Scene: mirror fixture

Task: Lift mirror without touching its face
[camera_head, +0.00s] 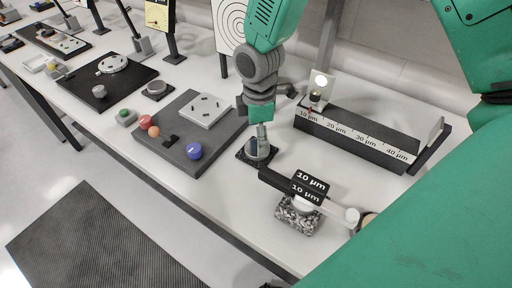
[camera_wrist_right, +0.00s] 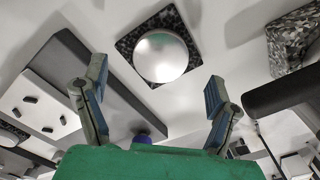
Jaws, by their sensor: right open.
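The mirror is a round silver disc (camera_head: 260,150) on a square black speckled base (camera_head: 246,156), lying on the white bench in the head view. In the right wrist view its shiny round face (camera_wrist_right: 160,57) points toward the camera, and the base (camera_wrist_right: 127,45) shows around it. My right gripper (camera_head: 262,132) is just above the mirror and hides part of it in the head view. In the right wrist view my right gripper (camera_wrist_right: 157,78) is open, its two fingers spread to either side below the disc, with nothing between them. My left gripper is not in view.
A black tube device marked 10 µm (camera_head: 306,190) on a speckled block is close at front right. A scaled rail (camera_head: 357,138) stands behind right.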

